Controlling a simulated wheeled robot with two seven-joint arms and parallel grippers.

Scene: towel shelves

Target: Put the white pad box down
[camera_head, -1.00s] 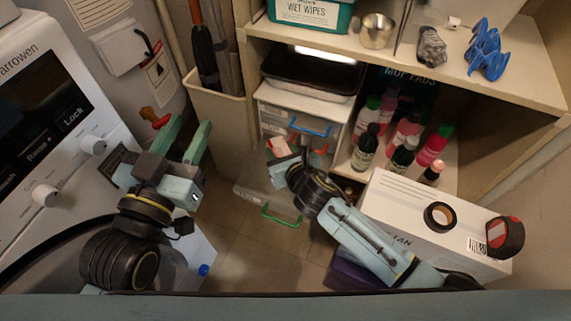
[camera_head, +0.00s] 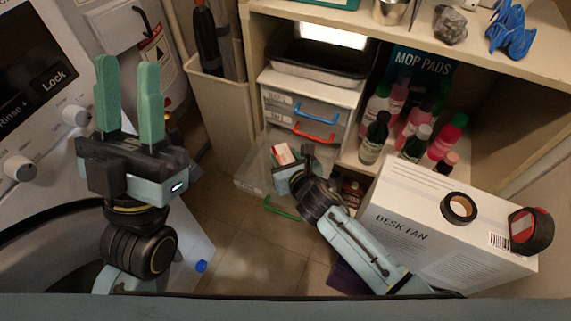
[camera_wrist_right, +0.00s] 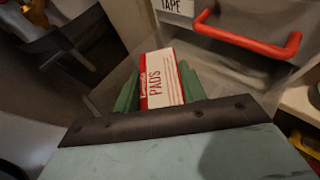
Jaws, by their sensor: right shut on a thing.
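The white pad box (camera_wrist_right: 161,78), with red sides and the word PADS, is held between the green fingers of my right gripper (camera_wrist_right: 158,92) in the right wrist view.
Several bottles (camera_head: 374,138) stand on the lower shelf. A desk fan box (camera_head: 420,215) is at the right. Floor (camera_head: 235,235) is clear in front.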

